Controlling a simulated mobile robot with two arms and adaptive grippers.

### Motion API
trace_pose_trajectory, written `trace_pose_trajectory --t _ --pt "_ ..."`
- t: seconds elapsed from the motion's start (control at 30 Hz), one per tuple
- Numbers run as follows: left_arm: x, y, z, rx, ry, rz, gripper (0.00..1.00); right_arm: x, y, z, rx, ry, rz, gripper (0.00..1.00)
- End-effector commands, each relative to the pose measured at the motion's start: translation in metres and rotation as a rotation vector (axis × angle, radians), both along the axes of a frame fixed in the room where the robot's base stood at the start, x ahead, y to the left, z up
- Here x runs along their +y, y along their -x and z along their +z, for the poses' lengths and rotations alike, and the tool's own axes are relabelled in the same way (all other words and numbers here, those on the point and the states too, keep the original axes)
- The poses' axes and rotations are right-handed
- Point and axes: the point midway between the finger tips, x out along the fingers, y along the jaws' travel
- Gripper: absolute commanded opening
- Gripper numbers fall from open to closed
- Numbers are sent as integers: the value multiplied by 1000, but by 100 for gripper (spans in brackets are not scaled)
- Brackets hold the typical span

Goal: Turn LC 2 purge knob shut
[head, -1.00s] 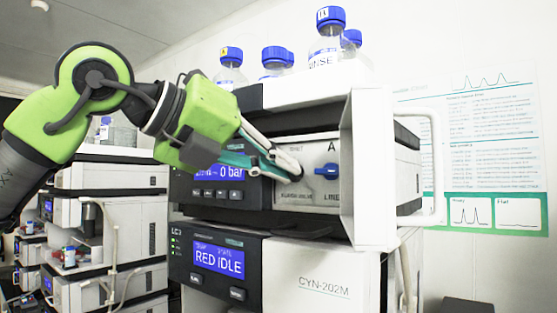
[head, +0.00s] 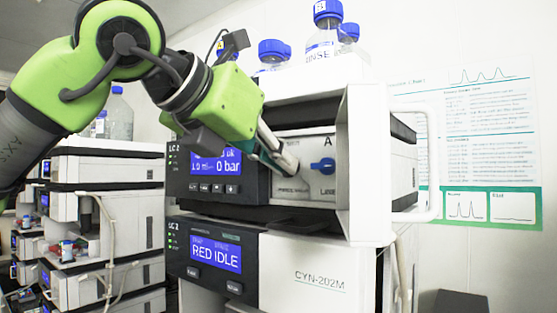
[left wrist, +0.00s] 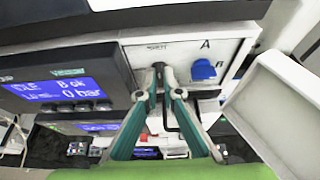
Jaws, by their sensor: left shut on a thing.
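The LC 2 stack's upper module (head: 215,170) has a dark front with a blue screen reading 0 bar. Its pale panel (head: 305,145) carries a blue knob (head: 322,166) under the letter A; it also shows in the left wrist view (left wrist: 203,70). My left gripper (head: 284,162) reaches this panel left of the blue knob. In the left wrist view its teal fingers (left wrist: 159,76) close on a small dark purge knob (left wrist: 158,66), mostly hidden between the tips. The knob's angle cannot be made out. My right gripper is not in view.
An opened white door (head: 370,165) stands out right of the panel. Blue-capped bottles (head: 326,35) stand on top. Another instrument stack (head: 105,200) is at left, a poster (head: 485,130) on the right wall.

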Motion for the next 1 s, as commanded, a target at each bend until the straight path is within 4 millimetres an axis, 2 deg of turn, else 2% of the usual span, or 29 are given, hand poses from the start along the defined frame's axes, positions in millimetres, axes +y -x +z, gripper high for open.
trace_pose_trajectory --t 0.43,0.47,0.5,0.87,1.0 --pt "-1 0 -3 0 -14 -1 0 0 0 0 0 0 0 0" --pt "-1 0 -3 0 -14 -1 14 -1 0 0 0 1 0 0" --pt "-1 0 -3 0 -14 -1 23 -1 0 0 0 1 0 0" --pt "1 1 0 -3 -8 0 23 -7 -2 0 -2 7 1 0" --pt "8 11 6 -7 -7 0 23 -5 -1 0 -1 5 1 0"
